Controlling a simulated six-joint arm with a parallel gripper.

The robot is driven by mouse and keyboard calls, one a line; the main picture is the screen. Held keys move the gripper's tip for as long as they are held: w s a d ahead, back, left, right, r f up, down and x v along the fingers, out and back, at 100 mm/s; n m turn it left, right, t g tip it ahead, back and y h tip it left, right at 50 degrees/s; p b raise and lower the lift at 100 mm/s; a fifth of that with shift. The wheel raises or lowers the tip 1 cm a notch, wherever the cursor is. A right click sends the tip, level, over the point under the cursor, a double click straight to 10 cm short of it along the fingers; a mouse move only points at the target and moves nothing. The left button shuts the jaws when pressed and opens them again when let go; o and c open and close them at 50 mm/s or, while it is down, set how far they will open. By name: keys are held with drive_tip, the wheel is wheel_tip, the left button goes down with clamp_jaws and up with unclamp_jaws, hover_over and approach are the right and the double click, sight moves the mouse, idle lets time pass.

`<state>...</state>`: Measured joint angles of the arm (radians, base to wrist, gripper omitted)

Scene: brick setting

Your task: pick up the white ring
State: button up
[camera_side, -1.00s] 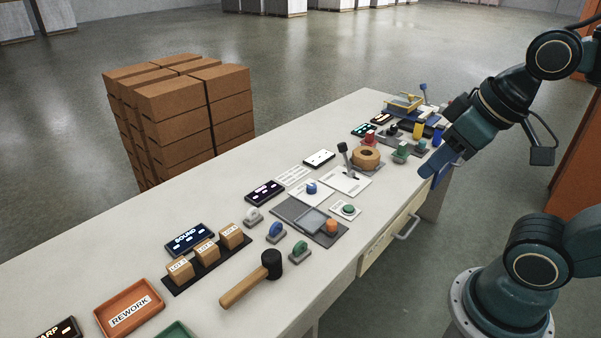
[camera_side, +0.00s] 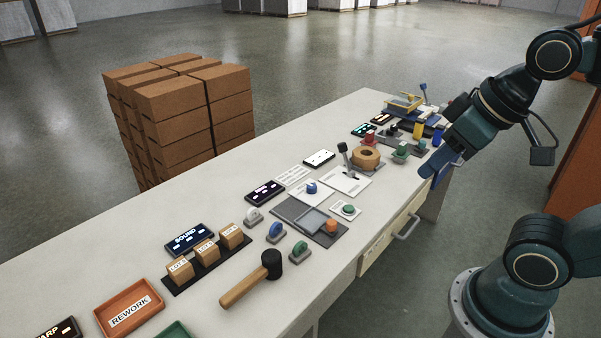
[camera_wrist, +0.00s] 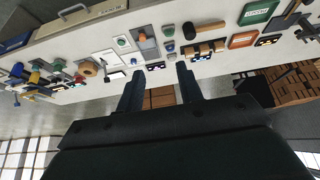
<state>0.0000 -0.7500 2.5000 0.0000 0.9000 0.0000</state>
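The white ring (camera_side: 253,215) stands upright in a small grey holder on the table, left of the blue ring (camera_side: 275,230) and the green ring (camera_side: 299,249) in the side view. In the wrist view it looks like the small pale shape (camera_wrist: 171,57) below the blue ring, too small to make out well. My gripper (camera_side: 432,177) is over the table's right front edge, far from the white ring. In the wrist view my gripper (camera_wrist: 159,69) shows two fingers spread apart with nothing between them.
A mallet (camera_side: 243,285) lies in front of the rings. A black strip with lot boxes (camera_side: 206,252) is to their left. A grey plate with an orange knob (camera_side: 331,226) and a tape roll (camera_side: 366,156) lie towards my gripper. Stacked cartons (camera_side: 180,115) stand behind the table.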

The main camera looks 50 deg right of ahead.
drive_tip(key=shift+w+r, duration=0.1)
idle(0.3)
drive_tip(key=w+r+m+g, duration=0.1)
drive_tip(key=w+r+m, duration=0.3)
drive_tip(key=w, duration=0.9)
drive_tip(key=m+g, duration=0.5)
drive_tip(key=m, duration=0.9)
hover_over(250, 209)
wheel_tip(250, 209, down, 26)
drive_tip(key=shift+f, duration=0.1)
drive_tip(key=shift+f, duration=4.15)
